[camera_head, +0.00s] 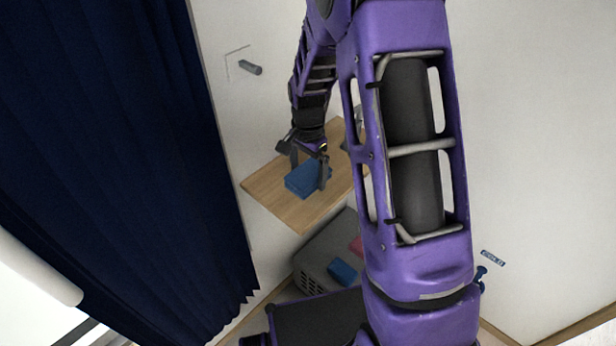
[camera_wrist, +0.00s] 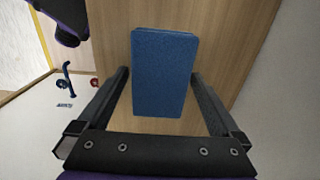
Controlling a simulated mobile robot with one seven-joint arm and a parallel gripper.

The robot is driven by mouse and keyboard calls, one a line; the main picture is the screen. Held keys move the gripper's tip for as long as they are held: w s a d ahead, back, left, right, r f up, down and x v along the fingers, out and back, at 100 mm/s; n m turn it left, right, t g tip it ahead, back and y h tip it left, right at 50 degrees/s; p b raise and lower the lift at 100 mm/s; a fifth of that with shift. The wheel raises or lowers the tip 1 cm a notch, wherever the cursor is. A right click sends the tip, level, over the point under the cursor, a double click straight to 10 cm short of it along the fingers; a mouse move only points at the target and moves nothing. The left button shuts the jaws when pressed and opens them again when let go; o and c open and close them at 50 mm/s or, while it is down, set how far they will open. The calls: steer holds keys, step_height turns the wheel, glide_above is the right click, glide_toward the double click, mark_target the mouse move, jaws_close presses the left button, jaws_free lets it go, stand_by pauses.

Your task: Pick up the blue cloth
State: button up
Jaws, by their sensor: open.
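The blue cloth (camera_head: 303,179) is a folded, box-like stack lying on a wooden shelf (camera_head: 262,188). In the wrist view the cloth (camera_wrist: 163,75) shows as a blue rectangle between the two fingers. My gripper (camera_head: 310,178) is open, with one finger on each side of the cloth. In the wrist view my gripper (camera_wrist: 160,90) has a visible gap between each finger and the cloth's sides. I cannot tell exactly how far down the fingers reach beside it.
A grey basket (camera_head: 313,268) with a blue item (camera_head: 342,271) and a red item (camera_head: 356,245) stands below the shelf. A dark blue curtain (camera_head: 110,150) hangs at left. The white wall (camera_head: 243,120) is close behind the shelf, with a small grey peg (camera_head: 251,68) on it.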

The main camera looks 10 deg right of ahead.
mark_target(308, 172)
steer(key=c, duration=1.1)
step_height(308, 172, up, 10)
steer(key=shift+p, duration=0.7)
steer(key=shift+c, duration=0.2)
